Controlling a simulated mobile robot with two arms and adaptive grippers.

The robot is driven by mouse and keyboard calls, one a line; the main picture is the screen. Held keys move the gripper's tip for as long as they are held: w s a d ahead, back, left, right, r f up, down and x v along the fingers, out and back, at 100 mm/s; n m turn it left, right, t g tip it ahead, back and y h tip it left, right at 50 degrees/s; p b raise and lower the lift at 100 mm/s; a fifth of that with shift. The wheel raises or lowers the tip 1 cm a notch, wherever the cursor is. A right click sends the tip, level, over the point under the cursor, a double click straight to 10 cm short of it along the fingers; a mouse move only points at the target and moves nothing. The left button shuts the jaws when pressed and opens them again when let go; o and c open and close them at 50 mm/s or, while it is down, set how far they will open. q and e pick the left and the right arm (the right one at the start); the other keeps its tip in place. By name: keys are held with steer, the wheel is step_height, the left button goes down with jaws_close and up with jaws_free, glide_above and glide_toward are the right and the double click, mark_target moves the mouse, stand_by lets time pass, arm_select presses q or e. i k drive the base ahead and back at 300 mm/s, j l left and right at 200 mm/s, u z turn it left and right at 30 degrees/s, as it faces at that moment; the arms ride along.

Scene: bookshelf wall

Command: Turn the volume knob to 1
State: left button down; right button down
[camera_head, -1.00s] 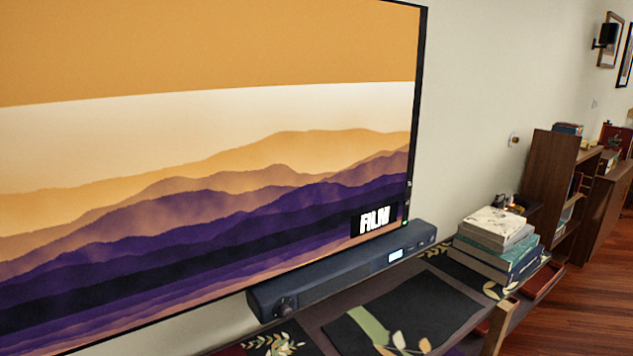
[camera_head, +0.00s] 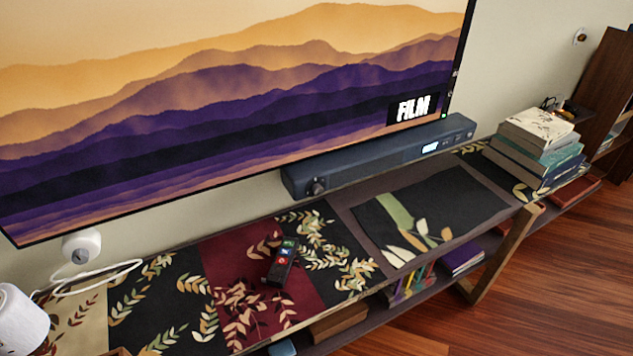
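A dark blue-grey soundbar (camera_head: 375,157) stands on the low shelf unit under the television. A round dark knob (camera_head: 317,187) is on its left front end, and a small lit display (camera_head: 430,147) is near its right end. The marking the knob points to is too small to read. Neither of my grippers is in the head view.
A large television (camera_head: 230,110) hangs above the soundbar. A black remote (camera_head: 281,262) lies on the patterned shelf top (camera_head: 332,215), left of and in front of the knob. A stack of books (camera_head: 535,150) stands at the right end. A white cable and plug (camera_head: 82,246) are at the left.

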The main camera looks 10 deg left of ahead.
mark_target(318, 189)
steer(key=i+l, duration=0.1)
steer(key=l, duration=0.3)
steer(key=i+l+u, duration=0.1)
steer(key=l, duration=0.25)
steer(key=u, duration=1.5)
